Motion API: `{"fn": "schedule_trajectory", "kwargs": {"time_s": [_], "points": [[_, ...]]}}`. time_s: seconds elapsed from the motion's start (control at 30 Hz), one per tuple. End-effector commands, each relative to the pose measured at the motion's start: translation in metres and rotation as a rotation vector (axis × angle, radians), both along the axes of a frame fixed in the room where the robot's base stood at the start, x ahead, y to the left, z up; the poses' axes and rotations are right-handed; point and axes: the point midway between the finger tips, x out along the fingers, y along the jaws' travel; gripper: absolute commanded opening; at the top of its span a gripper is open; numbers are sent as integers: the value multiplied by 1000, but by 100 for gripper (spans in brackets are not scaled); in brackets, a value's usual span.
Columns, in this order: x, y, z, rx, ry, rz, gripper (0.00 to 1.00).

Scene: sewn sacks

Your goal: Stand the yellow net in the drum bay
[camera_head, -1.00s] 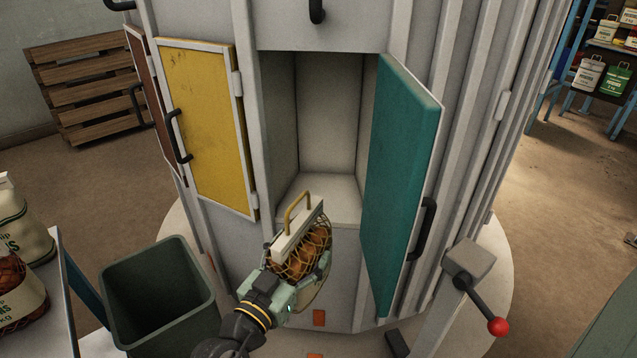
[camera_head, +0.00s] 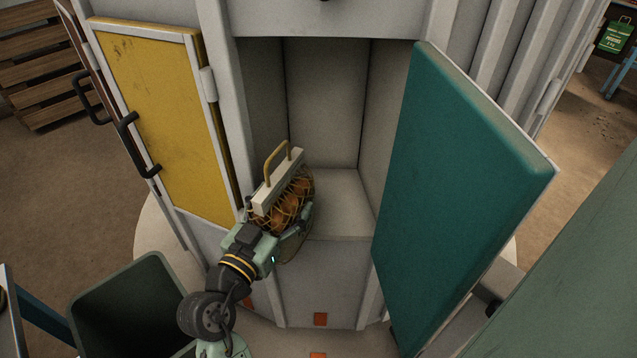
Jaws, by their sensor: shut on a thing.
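The yellow net (camera_head: 288,206) is a mesh sack of brown, round produce with a white header strip and a yellow handle on top. My gripper (camera_head: 276,223) is shut on it and holds it roughly upright, handle up, leaning a little. The net is at the front left of the open drum bay (camera_head: 335,200), an empty grey compartment with a pale floor. The net overlaps the bay's front edge in the picture; I cannot tell whether it touches the floor or how far inside it is. The fingertips are partly hidden by the net.
A teal door (camera_head: 460,190) stands open on the right of the bay. A yellow door (camera_head: 165,120) with a black handle is shut on the left. A dark green bin (camera_head: 130,310) stands at the lower left. A large green surface (camera_head: 570,270) fills the lower right.

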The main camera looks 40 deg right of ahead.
Motion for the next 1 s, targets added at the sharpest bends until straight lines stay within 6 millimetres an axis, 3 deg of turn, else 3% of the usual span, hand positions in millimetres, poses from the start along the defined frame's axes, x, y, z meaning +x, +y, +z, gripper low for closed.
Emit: {"fn": "schedule_trajectory", "kwargs": {"time_s": [0.17, 0.83, 1.0], "points": [[1, -5, 0, -5, -7, -3, 8], [28, -77, -11, -8, -12, -2, 8], [43, -115, -6, -6, -2, -4, 8]]}}
